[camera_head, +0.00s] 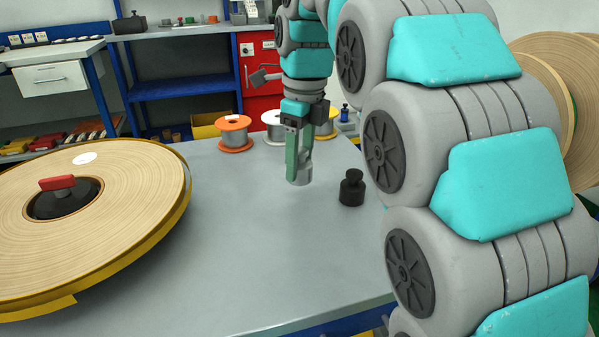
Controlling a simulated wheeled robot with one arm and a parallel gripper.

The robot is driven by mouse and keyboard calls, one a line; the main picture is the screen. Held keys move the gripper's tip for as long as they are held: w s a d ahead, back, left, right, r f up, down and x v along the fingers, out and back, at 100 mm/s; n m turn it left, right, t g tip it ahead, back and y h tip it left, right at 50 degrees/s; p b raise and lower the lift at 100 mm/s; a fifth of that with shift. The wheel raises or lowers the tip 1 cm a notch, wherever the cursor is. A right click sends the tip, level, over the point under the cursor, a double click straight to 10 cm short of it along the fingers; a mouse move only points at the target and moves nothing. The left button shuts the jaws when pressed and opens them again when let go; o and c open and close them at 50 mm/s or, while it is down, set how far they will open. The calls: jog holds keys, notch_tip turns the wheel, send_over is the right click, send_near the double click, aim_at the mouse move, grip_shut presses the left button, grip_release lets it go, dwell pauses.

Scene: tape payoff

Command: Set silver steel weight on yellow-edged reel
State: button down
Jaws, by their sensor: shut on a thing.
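My gripper (299,156) is shut on the silver steel weight (301,178), a small grey cylinder whose lower part shows below the green fingers. The weight is over the grey table; I cannot tell whether it touches the top. The yellow-edged reel (130,185) is a large flat roll of tan tape at the left, with a yellow rim, a black hub (62,203) and a red handle (57,183) in its middle. A white label lies on its upper face. My gripper is to the right of the reel, apart from it.
A black weight (352,188) stands on the table (262,250) to the right of my gripper. An orange-flanged spool (235,134) and a white spool (272,125) stand at the back. The front middle of the table is clear. Large rolls (548,85) stand at the right.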

aim_at(299, 175)
jog(key=shift+f, duration=1.7)
jog(key=shift+f, duration=0.1)
jog(key=shift+c, duration=0.9)
grip_release()
